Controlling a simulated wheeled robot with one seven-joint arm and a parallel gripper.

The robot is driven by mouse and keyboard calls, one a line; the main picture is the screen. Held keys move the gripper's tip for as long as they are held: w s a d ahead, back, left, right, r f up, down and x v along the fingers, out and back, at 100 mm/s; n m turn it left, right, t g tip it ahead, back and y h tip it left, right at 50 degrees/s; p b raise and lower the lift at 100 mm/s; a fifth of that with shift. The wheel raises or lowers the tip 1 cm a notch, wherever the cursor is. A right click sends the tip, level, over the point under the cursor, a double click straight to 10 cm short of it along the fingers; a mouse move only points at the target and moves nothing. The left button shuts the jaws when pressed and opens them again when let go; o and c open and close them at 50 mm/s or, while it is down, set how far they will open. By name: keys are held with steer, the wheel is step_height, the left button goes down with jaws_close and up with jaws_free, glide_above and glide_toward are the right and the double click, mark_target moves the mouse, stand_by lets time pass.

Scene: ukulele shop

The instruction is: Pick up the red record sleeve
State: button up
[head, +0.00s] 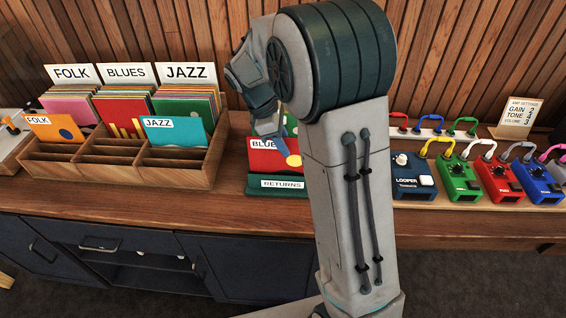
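A red record sleeve (262,157) with a white BLUES label and a yellow disc stands in the green RETURNS holder (265,190). My arm covers its right side. A green sleeve (267,125) shows behind it. My gripper (283,131) points down just above the red sleeve, partly hidden by my arm. I cannot tell whether its fingers are open or whether they touch a sleeve. Another red sleeve (112,109) with yellow bars stands at the front of the BLUES stack in the wooden rack.
The wooden rack (190,184) at left has FOLK, BLUES and JAZZ sections. An orange sleeve (58,128) and a teal sleeve (173,131) stand in its front slots; the middle front slot is empty. Several pedals, including a blue looper (409,180), stand at right.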

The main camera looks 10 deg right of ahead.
steer(key=shift+f, duration=0.25)
stand_by(0.3)
jaws_close()
